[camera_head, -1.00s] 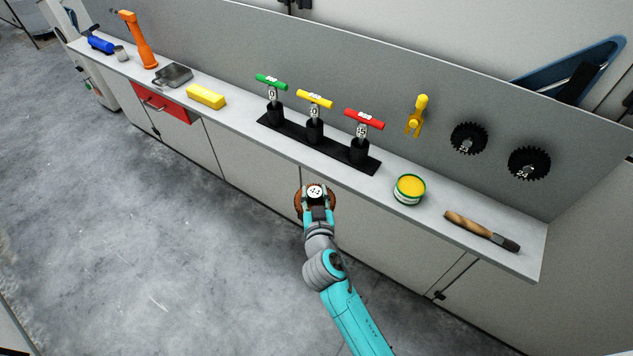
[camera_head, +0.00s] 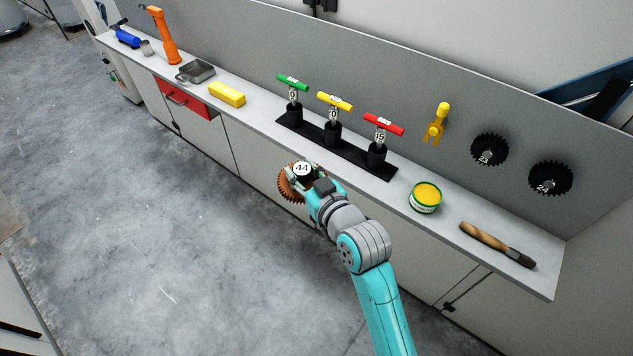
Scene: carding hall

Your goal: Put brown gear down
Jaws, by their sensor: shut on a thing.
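The brown gear (camera_head: 289,187) is toothed and carries a round white label reading 44. My gripper (camera_head: 303,172) is shut on it at the label. The gear is held in front of the bench's front edge, apart from the bench top as far as I can see. Part of the gear is hidden behind the gripper.
Two black gears (camera_head: 489,149) and a yellow tool (camera_head: 437,124) hang on the back panel. Bare top lies between block and rack.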

